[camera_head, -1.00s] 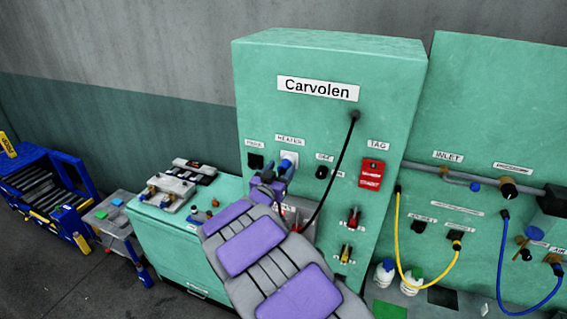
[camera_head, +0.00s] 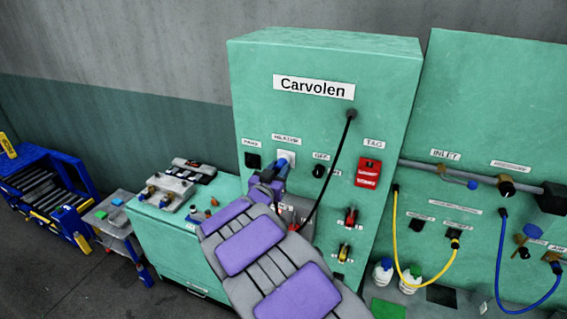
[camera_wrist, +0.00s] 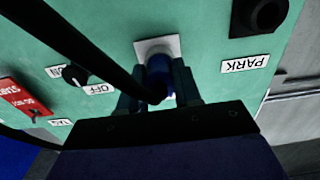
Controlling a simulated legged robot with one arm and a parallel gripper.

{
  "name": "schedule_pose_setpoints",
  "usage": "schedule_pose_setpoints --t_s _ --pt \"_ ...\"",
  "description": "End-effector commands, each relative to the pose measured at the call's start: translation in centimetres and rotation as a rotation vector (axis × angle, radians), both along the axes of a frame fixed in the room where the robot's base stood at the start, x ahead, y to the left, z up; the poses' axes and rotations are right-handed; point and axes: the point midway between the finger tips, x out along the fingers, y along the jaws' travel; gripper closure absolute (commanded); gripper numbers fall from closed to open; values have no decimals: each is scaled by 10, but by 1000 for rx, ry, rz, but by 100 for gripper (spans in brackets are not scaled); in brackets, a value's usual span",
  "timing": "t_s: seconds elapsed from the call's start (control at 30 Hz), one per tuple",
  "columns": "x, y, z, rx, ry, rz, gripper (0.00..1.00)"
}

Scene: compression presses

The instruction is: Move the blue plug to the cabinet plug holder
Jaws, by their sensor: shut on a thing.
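The blue plug (camera_head: 281,163) sits at the white socket plate under the HEATER label on the green cabinet (camera_head: 300,125). In the wrist view the plug (camera_wrist: 158,74) points at the white plate (camera_wrist: 157,47); whether it is fully seated I cannot tell. A black cable runs from it across the wrist view. My gripper (camera_head: 270,181) is shut on the plug, with one dark finger on each side of it in the wrist view (camera_wrist: 157,86). The black PARK holder (camera_head: 253,161) is left of the plug and looks empty; it also shows in the wrist view (camera_wrist: 260,14).
A black OFF knob (camera_head: 319,171) and a red tag box (camera_head: 368,173) are to the right of the plug. The black cable (camera_head: 333,166) hangs from the cabinet front and passes behind my arm. A green bench (camera_head: 180,240) with parts stands at the left.

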Motion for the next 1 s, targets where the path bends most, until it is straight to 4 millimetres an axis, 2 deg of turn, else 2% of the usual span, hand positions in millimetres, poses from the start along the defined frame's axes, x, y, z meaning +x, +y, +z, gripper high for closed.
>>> schedule_pose_setpoints --t_s 1.0 --pt "-21 6 0 1 0 1 99"
